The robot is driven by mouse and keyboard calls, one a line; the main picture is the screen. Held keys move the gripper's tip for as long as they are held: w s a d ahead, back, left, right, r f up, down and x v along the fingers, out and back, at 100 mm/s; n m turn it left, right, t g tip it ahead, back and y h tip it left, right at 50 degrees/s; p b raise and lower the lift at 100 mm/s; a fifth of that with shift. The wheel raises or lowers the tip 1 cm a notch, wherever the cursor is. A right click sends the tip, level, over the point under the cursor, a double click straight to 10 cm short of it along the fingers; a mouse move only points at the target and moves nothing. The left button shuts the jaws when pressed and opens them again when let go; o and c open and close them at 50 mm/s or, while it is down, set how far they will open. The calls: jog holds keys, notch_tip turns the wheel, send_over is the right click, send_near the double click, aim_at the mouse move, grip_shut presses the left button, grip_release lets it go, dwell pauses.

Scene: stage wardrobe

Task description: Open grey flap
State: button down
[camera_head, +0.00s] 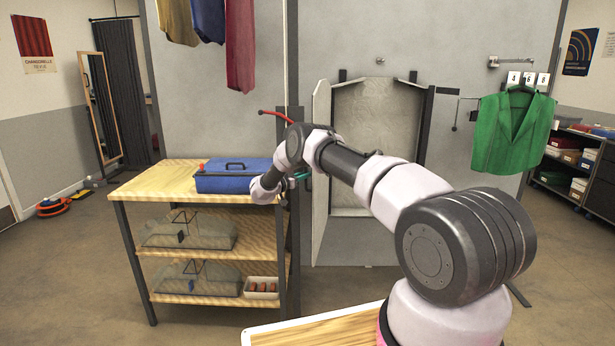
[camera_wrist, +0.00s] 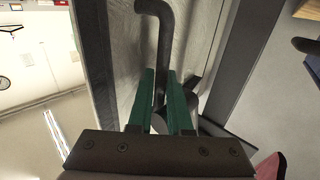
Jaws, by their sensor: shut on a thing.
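The grey flap (camera_head: 322,108) is a tall pale panel at the left side of a dark-framed recess in the wall. It stands at an angle out from the wall, and the recess (camera_head: 375,140) shows open beside it. My gripper (camera_head: 302,175) is at the flap's left side, partly hidden by my arm. In the wrist view, my gripper's green fingers (camera_wrist: 163,95) are shut on a dark curved handle (camera_wrist: 160,20). The flap's grey surface (camera_wrist: 125,45) lies close behind the handle. The exact contact is partly hidden between the fingers.
A wooden shelf unit (camera_head: 150,187) stands left of the flap, with a blue case (camera_head: 233,185) on top, close to my gripper. A green vest (camera_head: 510,132) hangs at the right. Dark shelves with boxes (camera_head: 570,155) stand far right. Floor at the left is mostly clear.

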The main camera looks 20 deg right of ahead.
jog(key=shift+w+d+r, duration=0.1)
jog(key=shift+d+r, duration=0.1)
jog(key=c, duration=1.1)
grip_release()
jog(key=shift+f, duration=0.1)
jog(key=v, duration=1)
jog(key=shift+a, duration=0.35)
